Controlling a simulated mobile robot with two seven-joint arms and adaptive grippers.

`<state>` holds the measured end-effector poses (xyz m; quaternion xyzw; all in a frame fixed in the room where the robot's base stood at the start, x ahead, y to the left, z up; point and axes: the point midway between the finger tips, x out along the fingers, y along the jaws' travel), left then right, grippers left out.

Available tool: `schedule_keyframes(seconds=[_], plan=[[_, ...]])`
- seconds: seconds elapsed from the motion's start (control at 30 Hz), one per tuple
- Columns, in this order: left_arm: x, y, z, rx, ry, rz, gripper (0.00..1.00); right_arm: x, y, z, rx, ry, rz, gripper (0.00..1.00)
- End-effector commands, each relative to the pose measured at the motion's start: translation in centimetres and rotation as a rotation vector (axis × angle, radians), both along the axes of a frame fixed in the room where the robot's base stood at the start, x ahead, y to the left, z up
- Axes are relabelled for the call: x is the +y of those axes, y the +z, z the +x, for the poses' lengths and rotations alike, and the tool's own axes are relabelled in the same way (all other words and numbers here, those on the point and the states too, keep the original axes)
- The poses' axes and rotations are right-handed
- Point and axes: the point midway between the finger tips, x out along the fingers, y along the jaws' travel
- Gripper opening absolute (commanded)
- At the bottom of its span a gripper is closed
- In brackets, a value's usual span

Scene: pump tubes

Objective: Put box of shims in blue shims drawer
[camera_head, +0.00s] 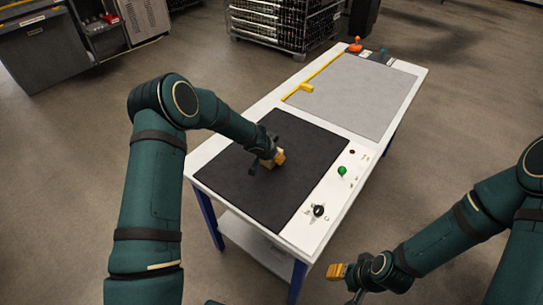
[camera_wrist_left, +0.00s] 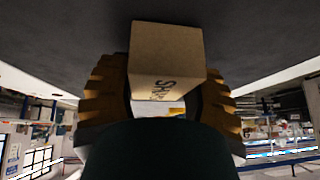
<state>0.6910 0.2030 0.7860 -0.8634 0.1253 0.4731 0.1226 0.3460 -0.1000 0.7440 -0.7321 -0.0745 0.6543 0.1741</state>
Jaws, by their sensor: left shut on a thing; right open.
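The box of shims (camera_wrist_left: 166,52) is a small brown cardboard box with dark lettering that reads partly "SH". My left gripper (camera_wrist_left: 160,92) is shut on it, with a ribbed tan finger on each side in the left wrist view. In the head view the left gripper (camera_head: 268,160) is over the black mat, and the box is mostly hidden by the fingers. I cannot tell whether the box touches the mat. My right gripper (camera_head: 345,279) is open and empty, off the near right side of the table. I see no blue shims drawer.
The white table (camera_head: 327,207) has a black mat (camera_head: 232,172), a grey mat (camera_head: 352,95), a green button (camera_head: 342,170) and a black knob (camera_head: 319,211). Wire crates (camera_head: 280,25) stand behind it. A dark cabinet (camera_head: 45,55) is at the upper left. Floor between is clear.

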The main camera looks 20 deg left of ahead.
Motion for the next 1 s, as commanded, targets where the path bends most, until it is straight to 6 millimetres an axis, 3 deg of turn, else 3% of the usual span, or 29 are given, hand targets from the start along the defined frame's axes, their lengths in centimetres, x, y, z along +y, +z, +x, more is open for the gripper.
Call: schedule_keyframes(seconds=[0.17, 0.2, 0.27, 0.3, 0.7, 0.87, 1.0], plan=[[0.0, -0.3, 0.0, -0.001, -0.001, 0.000, 0.14, 0.0, -0.4, 0.1, -0.001, 0.000, 0.000, 0.47], [0.0, -0.3, 0.0, 0.000, -0.001, 0.001, 0.59, 0.0, -0.4, 0.1, -0.002, -0.001, 0.000, 0.47], [0.0, -0.2, 0.0, 0.000, -0.001, 0.001, 0.80, 0.0, -0.3, 0.1, -0.002, -0.001, 0.000, 0.47], [0.0, -0.2, 0.0, 0.000, -0.001, 0.001, 0.83, 0.0, -0.3, 0.1, -0.002, -0.001, 0.000, 0.47], [0.0, 0.2, 0.0, 0.000, -0.001, -0.001, 0.83, 0.0, 0.2, 0.0, 0.000, 0.000, 0.000, 0.47], [0.2, 1.9, -1.0, -0.002, -0.001, 0.001, 0.83, 0.0, -0.2, 0.0, -0.001, 0.000, 0.000, 0.47], [0.5, 4.4, -2.5, -0.002, -0.001, 0.001, 0.83, 0.0, -0.2, 0.0, -0.001, 0.000, 0.000, 0.47]])
